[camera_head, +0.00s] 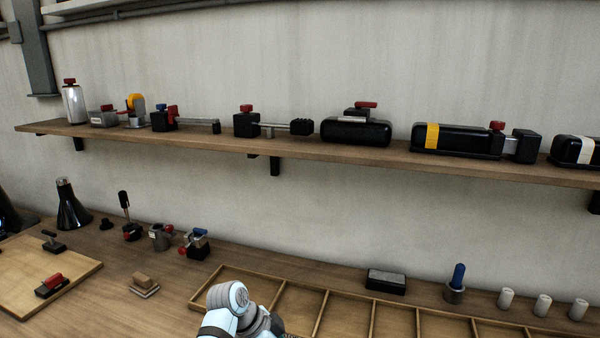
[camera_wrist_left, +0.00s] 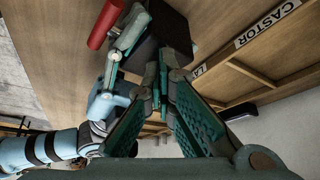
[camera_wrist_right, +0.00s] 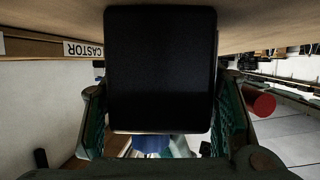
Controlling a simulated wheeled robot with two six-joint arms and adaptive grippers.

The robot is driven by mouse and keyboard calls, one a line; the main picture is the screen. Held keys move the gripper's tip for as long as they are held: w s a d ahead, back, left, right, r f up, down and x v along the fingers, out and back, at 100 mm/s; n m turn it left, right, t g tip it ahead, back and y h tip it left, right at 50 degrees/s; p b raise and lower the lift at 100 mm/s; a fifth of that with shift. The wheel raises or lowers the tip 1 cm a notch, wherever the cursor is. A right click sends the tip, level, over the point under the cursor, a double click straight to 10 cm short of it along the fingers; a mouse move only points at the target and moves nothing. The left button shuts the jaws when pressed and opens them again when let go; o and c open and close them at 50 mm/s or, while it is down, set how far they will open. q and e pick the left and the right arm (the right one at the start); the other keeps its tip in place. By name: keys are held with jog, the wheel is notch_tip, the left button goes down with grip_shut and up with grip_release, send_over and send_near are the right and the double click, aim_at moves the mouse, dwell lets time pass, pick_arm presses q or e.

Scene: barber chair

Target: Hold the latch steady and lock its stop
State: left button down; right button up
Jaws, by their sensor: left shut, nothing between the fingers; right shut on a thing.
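The latch shows as a black block in the right wrist view (camera_wrist_right: 160,68), where it fills the space between my right gripper's fingers (camera_wrist_right: 163,108). My right gripper is shut on it. A red cylindrical knob (camera_wrist_right: 263,100) stands out to its right. In the left wrist view, the black block (camera_wrist_left: 168,25) is at the top, with the red knob (camera_wrist_left: 105,22) to its left. My left gripper (camera_wrist_left: 163,72) is shut and empty, its fingertips close to the block's lower edge; I cannot tell if they touch. The stop's setting cannot be made out. The head view shows neither gripper.
A divided wooden tray (camera_head: 225,270) lies on the bench, with a CASTOR label (camera_wrist_left: 267,22). A board (camera_head: 85,271) with a red-handled piece lies at left. Small clamps (camera_head: 196,244) stand behind. A wall shelf (camera_head: 300,149) holds several devices.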

pick_arm(q)
jog(key=shift+w, duration=0.15)
pick_arm(e)
jog(key=shift+a, duration=0.15)
dwell(0.4)
pick_arm(q)
jog(key=shift+a, duration=0.25)
notch_tip(320, 180, up, 6)
jog(key=shift+a+r, duration=0.1)
